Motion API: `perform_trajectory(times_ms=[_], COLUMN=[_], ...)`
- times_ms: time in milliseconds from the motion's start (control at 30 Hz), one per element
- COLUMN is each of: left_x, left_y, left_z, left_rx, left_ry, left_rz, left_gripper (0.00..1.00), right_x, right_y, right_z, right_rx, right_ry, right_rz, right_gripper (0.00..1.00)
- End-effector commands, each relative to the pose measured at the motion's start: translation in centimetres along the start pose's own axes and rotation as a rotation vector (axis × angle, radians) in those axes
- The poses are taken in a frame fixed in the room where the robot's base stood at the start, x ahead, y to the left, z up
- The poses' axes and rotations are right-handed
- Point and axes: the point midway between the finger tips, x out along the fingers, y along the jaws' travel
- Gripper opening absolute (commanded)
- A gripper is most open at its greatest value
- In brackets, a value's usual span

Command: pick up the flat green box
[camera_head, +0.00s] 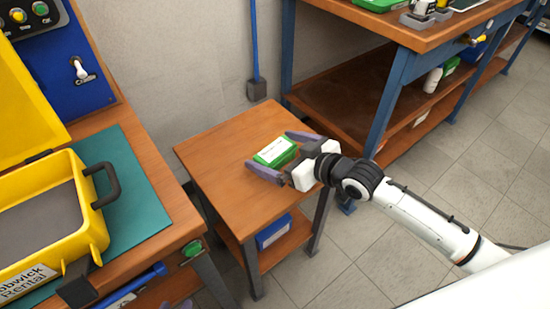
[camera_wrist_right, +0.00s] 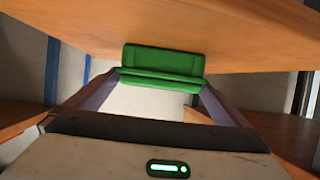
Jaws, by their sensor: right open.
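The flat green box (camera_head: 275,152) with a white label on top lies on the small wooden table (camera_head: 215,160). My right gripper (camera_head: 268,149) is open, with one finger on each side of the box. In the right wrist view the green box (camera_wrist_right: 165,62) sits ahead between the tips of the open fingers (camera_wrist_right: 162,80); I cannot tell whether they touch it. Only a small purple piece of my left gripper (camera_head: 180,304) shows at the bottom edge, so its jaws cannot be judged.
A yellow case (camera_head: 95,225) stands on a teal mat (camera_head: 125,170) on the left bench. A blue box (camera_head: 273,232) lies on the small table's lower shelf. A blue-framed workbench (camera_head: 395,85) stands at the back right. The small tabletop is otherwise clear.

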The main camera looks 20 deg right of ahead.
Motion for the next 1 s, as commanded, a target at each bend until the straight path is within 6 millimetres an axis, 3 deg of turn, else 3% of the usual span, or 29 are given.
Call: perform_trajectory(times_ms=[267,533,767,1000], left_x=[-0.3,-0.3,-0.3,-0.9], left_y=[0.1,0.1,0.1,0.1], left_z=[-0.2,0.0,0.2,-0.2], left_rx=[-0.004,-0.004,-0.004,0.005], left_ry=[0.007,0.003,-0.003,-0.015], left_rz=[0.002,0.002,0.001,-0.002], left_gripper=[0.31,0.31,0.31,0.31], right_x=[0.5,0.4,0.3,-1.1], right_y=[0.0,0.0,0.0,0.0], right_z=[0.0,-0.2,-0.4,-4.1], right_rx=[0.0,-0.002,-0.002,-0.003], right_ry=[-0.001,0.004,0.004,0.008], right_rz=[0.0,0.0,0.0,0.0], right_gripper=[1.0,0.58,0.58,0.58])
